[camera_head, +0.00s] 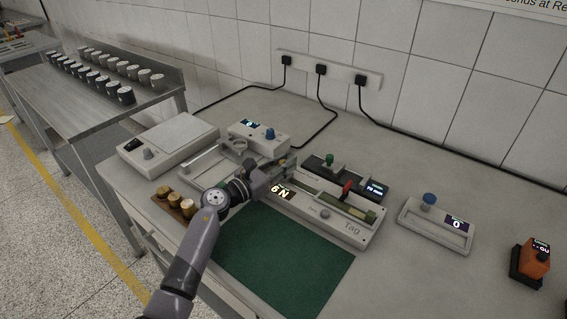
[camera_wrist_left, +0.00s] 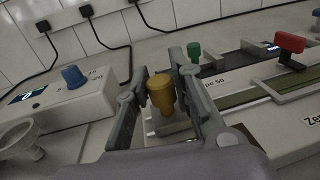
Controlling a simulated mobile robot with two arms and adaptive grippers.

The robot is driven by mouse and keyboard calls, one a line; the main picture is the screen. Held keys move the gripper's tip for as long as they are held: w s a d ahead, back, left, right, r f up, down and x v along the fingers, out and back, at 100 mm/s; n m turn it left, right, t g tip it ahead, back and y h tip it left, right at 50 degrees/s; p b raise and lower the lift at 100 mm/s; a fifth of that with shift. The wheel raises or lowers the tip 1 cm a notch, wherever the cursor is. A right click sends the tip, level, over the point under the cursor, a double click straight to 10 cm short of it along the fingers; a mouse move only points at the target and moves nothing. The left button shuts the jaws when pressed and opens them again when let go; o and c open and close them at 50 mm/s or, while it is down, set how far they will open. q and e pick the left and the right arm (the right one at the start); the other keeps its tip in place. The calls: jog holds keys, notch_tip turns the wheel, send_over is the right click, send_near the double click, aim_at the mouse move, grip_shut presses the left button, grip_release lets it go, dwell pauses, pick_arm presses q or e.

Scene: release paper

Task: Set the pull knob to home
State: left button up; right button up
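In the head view my arm hides this knob. My left gripper (camera_head: 284,170) is at that end of the tester. Its two fingers (camera_wrist_left: 162,74) stand on either side of the knob, very close to it. Whether they touch it is not clear. My right gripper is not in view.
A red-handled slide (camera_head: 347,188) and a green knob (camera_head: 329,159) stand beyond. A box with a blue knob (camera_head: 270,134) is to the left. A green mat (camera_head: 280,262) lies in front. A blue-knobbed unit (camera_head: 435,225) and an orange device (camera_head: 531,260) stand right.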

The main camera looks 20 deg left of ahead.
pick_arm(q)
grip_shut()
dwell(0.3)
jog(key=s+d+p, duration=0.1)
jog(key=d, duration=0.1)
jog(key=s+d+p, duration=0.1)
jog(key=d, duration=0.2)
jog(key=s+d+p, duration=0.1)
jog(key=d, duration=0.2)
jog(key=shift+d, duration=0.1)
jog(key=shift+s+d, duration=0.1)
jog(key=shift+d, duration=0.15)
jog(key=shift+f, duration=0.15)
jog(key=o, duration=0.5)
grip_release()
jog(key=shift+d, duration=0.1)
jog(key=shift+o, duration=0.2)
